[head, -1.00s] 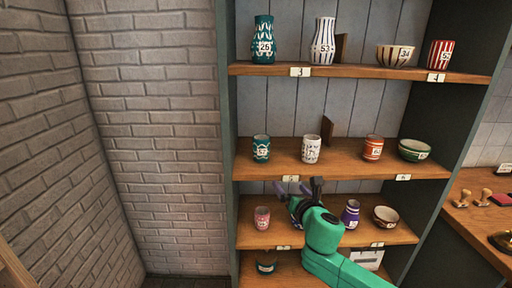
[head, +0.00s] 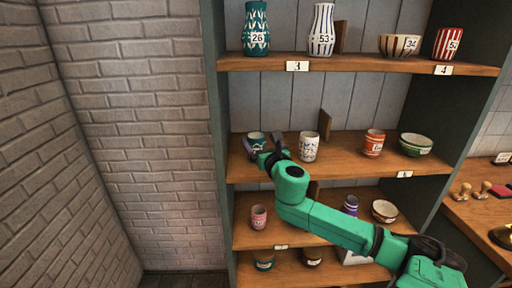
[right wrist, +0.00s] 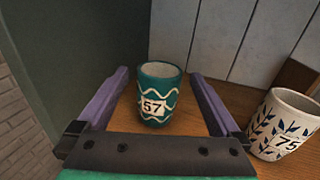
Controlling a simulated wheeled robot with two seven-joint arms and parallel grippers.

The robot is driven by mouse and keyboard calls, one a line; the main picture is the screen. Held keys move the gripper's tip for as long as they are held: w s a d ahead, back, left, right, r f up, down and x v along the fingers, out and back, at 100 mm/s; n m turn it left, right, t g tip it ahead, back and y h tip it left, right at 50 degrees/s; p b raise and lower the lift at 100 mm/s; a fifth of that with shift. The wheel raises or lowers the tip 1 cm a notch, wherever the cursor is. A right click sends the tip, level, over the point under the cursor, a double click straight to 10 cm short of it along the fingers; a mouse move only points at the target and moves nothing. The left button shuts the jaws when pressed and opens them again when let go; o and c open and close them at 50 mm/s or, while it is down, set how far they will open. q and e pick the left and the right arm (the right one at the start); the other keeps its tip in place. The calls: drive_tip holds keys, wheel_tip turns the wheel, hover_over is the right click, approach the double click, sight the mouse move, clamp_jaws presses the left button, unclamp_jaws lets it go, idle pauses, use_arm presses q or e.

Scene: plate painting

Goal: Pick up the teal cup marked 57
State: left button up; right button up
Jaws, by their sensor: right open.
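The teal cup marked 57 (right wrist: 158,95) stands upright on the shelf in the right wrist view, with white wavy bands and a white label. In the head view the teal cup (head: 257,137) stands at the left of the middle shelf, its lower part mostly hidden by my gripper. My right gripper (head: 264,150) is in front of it. In the right wrist view, my right gripper (right wrist: 160,88) is open, with one purple finger on each side of the cup and a gap on both sides. My left gripper is not in view.
A white cup marked 75 (right wrist: 287,125) with blue leaves stands right of the teal cup; it also shows in the head view (head: 308,147). An orange striped cup (head: 373,143) and a green bowl (head: 415,144) stand farther right. The dark shelf side wall (right wrist: 75,50) is close on the left.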

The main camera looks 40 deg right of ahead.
sight(253, 133)
drive_tip(key=shift+w+d, duration=0.2)
drive_tip(key=shift+w, duration=0.35)
drive_tip(key=shift+w+d, duration=0.1)
drive_tip(key=shift+w, duration=0.2)
drive_tip(key=p+x, duration=0.2)
drive_tip(key=x, duration=0.2)
drive_tip(key=shift+d+r, duration=0.1)
drive_tip(key=shift+r, duration=0.05)
drive_tip(key=shift+w, duration=0.3)
drive_tip(key=shift+s, duration=0.15)
drive_tip(key=c, duration=0.5)
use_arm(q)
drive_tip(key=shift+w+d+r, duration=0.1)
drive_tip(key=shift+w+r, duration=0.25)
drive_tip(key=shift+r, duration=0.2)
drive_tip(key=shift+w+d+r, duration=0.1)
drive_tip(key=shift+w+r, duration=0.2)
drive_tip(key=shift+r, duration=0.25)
use_arm(e)
drive_tip(key=c, duration=1)
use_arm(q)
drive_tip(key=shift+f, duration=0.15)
